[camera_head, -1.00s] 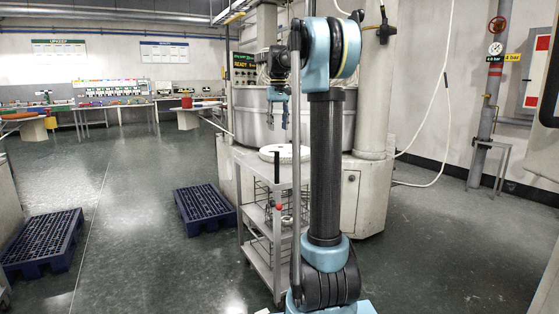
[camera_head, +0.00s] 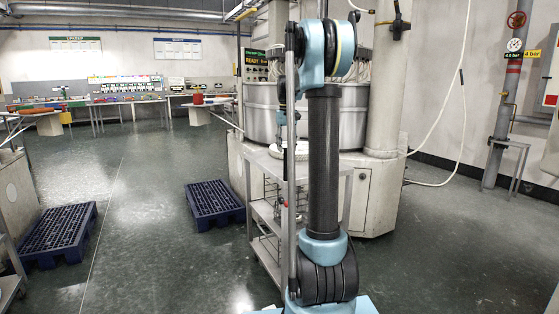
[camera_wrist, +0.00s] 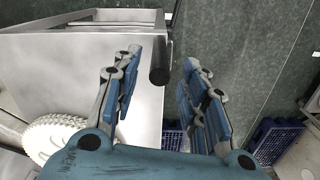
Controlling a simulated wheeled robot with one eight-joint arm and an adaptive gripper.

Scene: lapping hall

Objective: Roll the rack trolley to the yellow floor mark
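The rack trolley is a grey metal frame with shelves (camera_head: 264,209), standing left of and behind my arm in the head view. Wire racks show inside it, and my arm hides part of it. I cannot tell whether the handle is fully between the fingertips. In the head view my gripper is mostly hidden. No yellow floor mark shows.
A large round lapping machine (camera_head: 262,112) stands behind the trolley. Blue pallets lie on the floor at mid-left (camera_head: 213,203) and far left (camera_head: 58,234). Open green floor (camera_head: 140,190) lies between them. A pipe stand (camera_head: 505,160) is at the right wall.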

